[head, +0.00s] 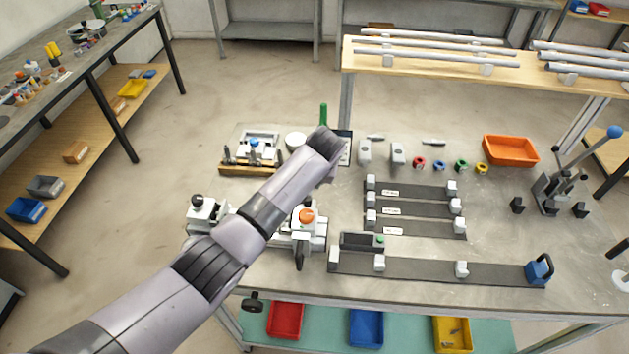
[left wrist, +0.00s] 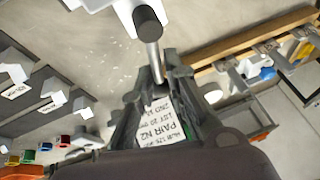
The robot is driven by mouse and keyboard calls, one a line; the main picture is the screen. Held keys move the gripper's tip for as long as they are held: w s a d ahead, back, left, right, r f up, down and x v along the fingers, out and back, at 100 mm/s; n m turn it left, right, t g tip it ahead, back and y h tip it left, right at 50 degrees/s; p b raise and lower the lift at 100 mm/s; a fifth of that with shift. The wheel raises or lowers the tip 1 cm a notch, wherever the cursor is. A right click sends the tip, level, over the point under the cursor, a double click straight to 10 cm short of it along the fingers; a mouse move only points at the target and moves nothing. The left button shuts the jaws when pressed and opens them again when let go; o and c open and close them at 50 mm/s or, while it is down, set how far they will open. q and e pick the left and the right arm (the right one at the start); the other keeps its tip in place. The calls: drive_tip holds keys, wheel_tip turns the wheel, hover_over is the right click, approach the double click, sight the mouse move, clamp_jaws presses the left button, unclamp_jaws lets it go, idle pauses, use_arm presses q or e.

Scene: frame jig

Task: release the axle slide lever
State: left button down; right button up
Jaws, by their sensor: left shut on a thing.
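The axle slide lever, a metal rod with a dark round knob (left wrist: 149,22), shows in the left wrist view beside a white block (left wrist: 90,4). Its rod runs down to between the fingertips of my left gripper (left wrist: 160,78), which is shut on it. In the head view my left gripper (head: 329,172) is at the end of my arm, and the arm hides the held lever and part of the white jig (head: 318,232). The jig has an orange knob (head: 304,215). My right gripper is not in view.
A printed card (left wrist: 172,122) shows behind the fingers. A wooden tray of tools (head: 236,170) stands at the back left. Dark racks with white blocks (head: 415,190) lie to the right, with an orange bin (head: 510,150) behind. Bare table (head: 495,225) lies among them.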

use_arm(q)
drive_tip(key=shift+w+a+r+n+y, duration=0.3)
drive_tip(key=shift+w+r+n, duration=0.1)
drive_tip(key=shift+n, duration=0.3)
idle(3.4)
drive_tip(key=c, duration=1.7)
unclamp_jaws()
drive_tip(key=shift+a, duration=0.1)
drive_tip(key=shift+f, duration=0.25)
drive_tip(key=v, duration=1.2)
